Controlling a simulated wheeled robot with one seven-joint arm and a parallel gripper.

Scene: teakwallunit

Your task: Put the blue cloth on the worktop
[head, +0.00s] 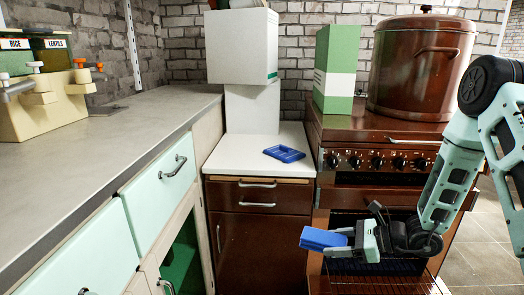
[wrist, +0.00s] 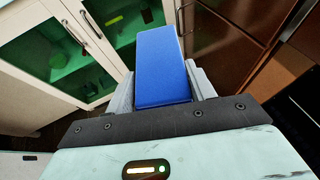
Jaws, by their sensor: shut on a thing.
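The blue cloth (head: 322,239) looks like a flat, folded block. My gripper (head: 345,243) is shut on it, in front of the brown cooker and below the height of the worktops. In the wrist view the cloth (wrist: 163,65) sticks out between the two grey fingers (wrist: 165,90). A long grey worktop (head: 110,125) runs along the left over pale green drawers. A shorter white worktop (head: 250,152) stands at the back over a brown cabinet. The cloth touches neither. Which one the task means I cannot tell.
A blue tray-like object (head: 284,154) lies on the white worktop, before stacked white boxes (head: 243,45). A green and white box (head: 337,65) and a large brown pot (head: 420,65) stand on the cooker (head: 375,128). A beige rack (head: 50,105) stands at the left; the grey worktop's front is clear.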

